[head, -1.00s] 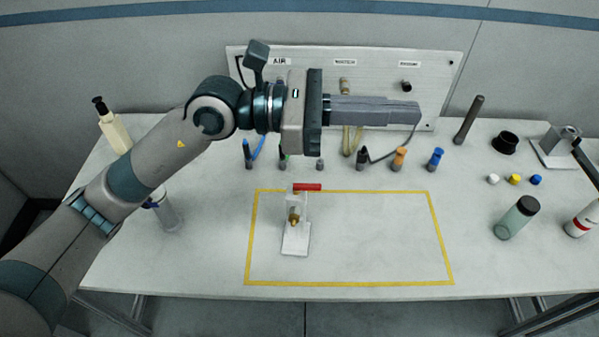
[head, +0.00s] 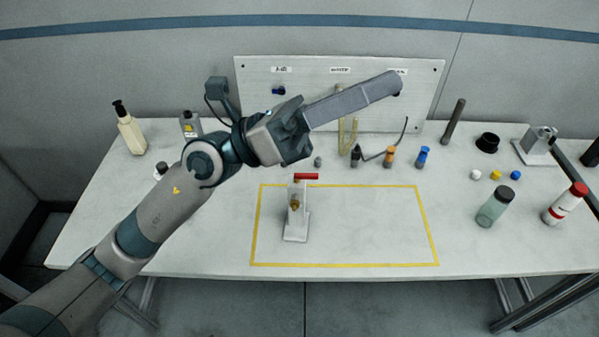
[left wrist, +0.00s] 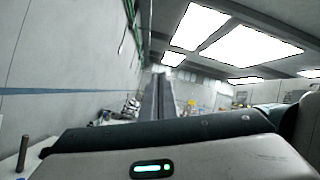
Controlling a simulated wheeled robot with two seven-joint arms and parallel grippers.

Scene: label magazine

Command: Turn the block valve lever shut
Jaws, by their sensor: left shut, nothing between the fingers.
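The block valve stands upright on a white stand (head: 297,228) inside the yellow rectangle. Its red lever (head: 306,176) sits at the top and points right in the head view. A brass fitting (head: 295,203) shows on the front of the stand. My left gripper (head: 395,82) is shut and empty. It is raised behind and above the valve, in front of the white panel, with its fingers pointing right and slightly up. It is apart from the lever. The left wrist view shows its fingers (left wrist: 157,98) together, aimed at the room. My right gripper is not in view.
The white panel (head: 420,100) stands at the table's back. Several coloured connectors, such as the orange one (head: 389,157), stand in a row before it. Bottles stand at left (head: 129,130) and right (head: 494,207). The yellow outline (head: 345,265) is clear right of the valve.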

